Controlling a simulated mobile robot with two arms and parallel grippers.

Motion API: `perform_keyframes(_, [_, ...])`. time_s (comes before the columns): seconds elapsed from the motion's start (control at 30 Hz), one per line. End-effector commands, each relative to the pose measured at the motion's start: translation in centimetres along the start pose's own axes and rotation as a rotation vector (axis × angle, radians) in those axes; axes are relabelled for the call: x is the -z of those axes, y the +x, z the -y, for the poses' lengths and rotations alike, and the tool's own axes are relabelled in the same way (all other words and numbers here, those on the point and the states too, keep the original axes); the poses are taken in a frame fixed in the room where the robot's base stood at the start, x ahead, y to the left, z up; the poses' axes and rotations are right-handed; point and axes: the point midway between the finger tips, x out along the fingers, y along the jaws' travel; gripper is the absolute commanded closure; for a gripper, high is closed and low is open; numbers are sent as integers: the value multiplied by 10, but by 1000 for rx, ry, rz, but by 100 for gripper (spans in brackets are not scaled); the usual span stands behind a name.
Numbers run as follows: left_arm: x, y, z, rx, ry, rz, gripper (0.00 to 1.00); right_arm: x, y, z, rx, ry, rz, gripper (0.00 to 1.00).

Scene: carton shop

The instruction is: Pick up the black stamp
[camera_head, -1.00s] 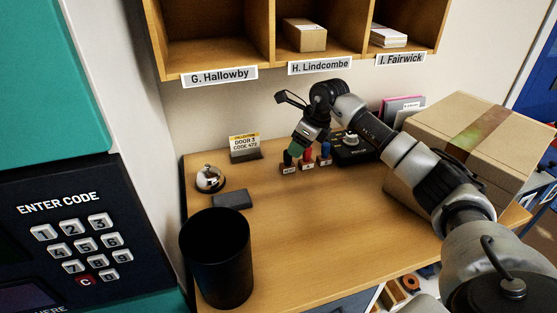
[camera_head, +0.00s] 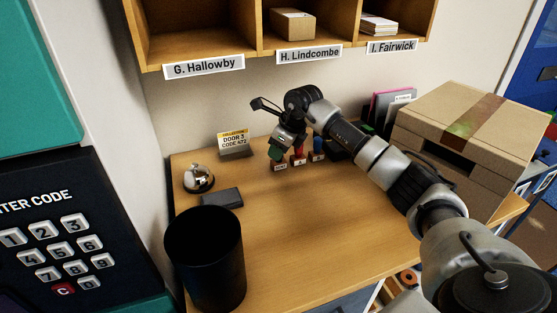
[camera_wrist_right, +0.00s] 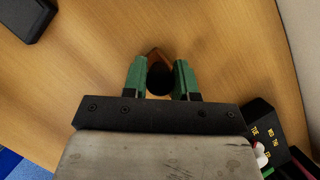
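The black stamp (camera_wrist_right: 159,82) stands upright on the desk, its dark handle between the green fingertips of my right gripper (camera_wrist_right: 160,76) in the right wrist view. The fingers are open on either side of the handle, with narrow gaps. Its wooden base (camera_wrist_right: 154,56) shows beyond the handle. In the head view, my right gripper (camera_head: 276,152) is above the black stamp's labelled base (camera_head: 279,167) and hides its handle. A red-handled stamp (camera_head: 299,155) and a blue-handled stamp (camera_head: 318,147) stand in a row to its right. My left gripper is not in view.
A bell (camera_head: 198,178), a dark flat pad (camera_head: 221,198), a sign (camera_head: 234,142) and a black bin (camera_head: 205,255) are at the desk's left. A large carton (camera_head: 470,135) stands at the right. Pigeonholes (camera_head: 205,67) hang above. The desk's middle is clear.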

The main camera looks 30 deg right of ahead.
Motion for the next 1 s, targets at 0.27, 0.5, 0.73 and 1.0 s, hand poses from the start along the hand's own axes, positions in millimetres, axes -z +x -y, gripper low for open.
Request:
perform_keyframes(0.27, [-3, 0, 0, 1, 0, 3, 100, 1, 0, 0, 0, 0, 0, 97])
perform_keyframes(0.5, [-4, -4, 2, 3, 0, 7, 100, -1, -5, 1, 1, 0, 0, 97])
perform_keyframes(0.73, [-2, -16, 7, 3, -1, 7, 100, -7, -21, 2, 1, 0, 1, 97])
perform_keyframes(1.0, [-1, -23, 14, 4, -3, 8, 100, -12, -32, 0, 1, 0, 0, 97])
